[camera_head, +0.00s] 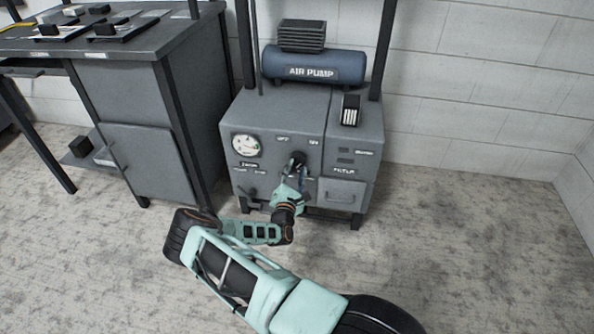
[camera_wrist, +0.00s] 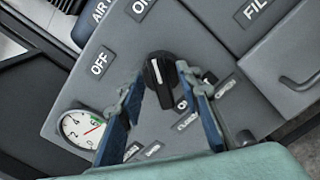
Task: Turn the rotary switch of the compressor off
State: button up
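The compressor (camera_head: 250,110) is a grey cabinet with a blue "AIR PUMP" tank (camera_head: 315,67) on top. Its black rotary switch (camera_wrist: 160,72) has a white line and sits on the front panel. Which end of the white line is the pointer, I cannot tell. My gripper (camera_wrist: 160,82) is open, its two blue-padded fingers on either side of the knob. It also shows at the panel in the head view (camera_head: 296,176), where it partly covers the panel.
A pressure gauge (camera_wrist: 82,129) with a green zone and a red needle is left of the knob. A handled drawer (camera_head: 342,194) is at lower right. A dark workbench (camera_head: 120,45) stands to the left. The floor at right is clear.

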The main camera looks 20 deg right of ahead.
jog(key=shift+x, duration=0.95)
grip_shut()
